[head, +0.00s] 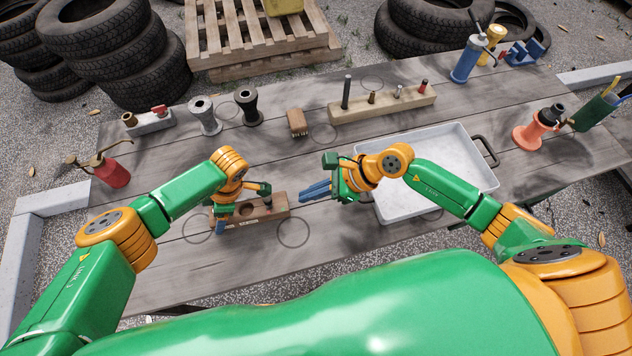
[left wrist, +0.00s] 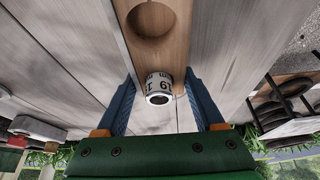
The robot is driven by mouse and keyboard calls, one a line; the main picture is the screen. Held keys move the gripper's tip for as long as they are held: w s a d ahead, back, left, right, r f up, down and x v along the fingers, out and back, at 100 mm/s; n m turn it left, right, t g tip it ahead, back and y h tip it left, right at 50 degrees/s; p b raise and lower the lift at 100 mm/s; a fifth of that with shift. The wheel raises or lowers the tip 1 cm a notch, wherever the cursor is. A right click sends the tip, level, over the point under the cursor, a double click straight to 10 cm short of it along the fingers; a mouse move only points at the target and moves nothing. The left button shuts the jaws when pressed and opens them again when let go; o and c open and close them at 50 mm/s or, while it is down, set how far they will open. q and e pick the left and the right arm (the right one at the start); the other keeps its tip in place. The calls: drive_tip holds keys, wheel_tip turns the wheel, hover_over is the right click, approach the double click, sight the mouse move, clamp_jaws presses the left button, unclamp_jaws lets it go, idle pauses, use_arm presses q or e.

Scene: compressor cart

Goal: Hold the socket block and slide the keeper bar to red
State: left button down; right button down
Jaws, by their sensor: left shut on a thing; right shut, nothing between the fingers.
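The wooden socket block (head: 277,206) lies on the bench in front of me, with a pale lettered strip on its near side. My left gripper (head: 222,217) is at its left end, shut on it. In the left wrist view the block (left wrist: 165,45) shows a round hollow, and a metal cylinder with a white numbered band (left wrist: 158,86) is between the blue fingers. A small dark upright part (head: 265,188) is behind the block. My right gripper (head: 316,191) is shut and empty, just right of the block and apart from it. I cannot make out the keeper bar or a red mark.
A white tray (head: 405,207) lies under my right arm. A pale rack with pegs (head: 383,103), a brown brush-like block (head: 297,122) and two spools (head: 204,115) stand behind. A red oil can (head: 112,172) is at left, an orange funnel (head: 535,133) at right.

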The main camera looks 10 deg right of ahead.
drive_tip(key=v, duration=0.6)
drive_tip(key=shift+d+r, duration=0.2)
drive_tip(key=shift+r, duration=0.05)
drive_tip(key=shift+s, duration=0.1)
use_arm(q)
unclamp_jaws()
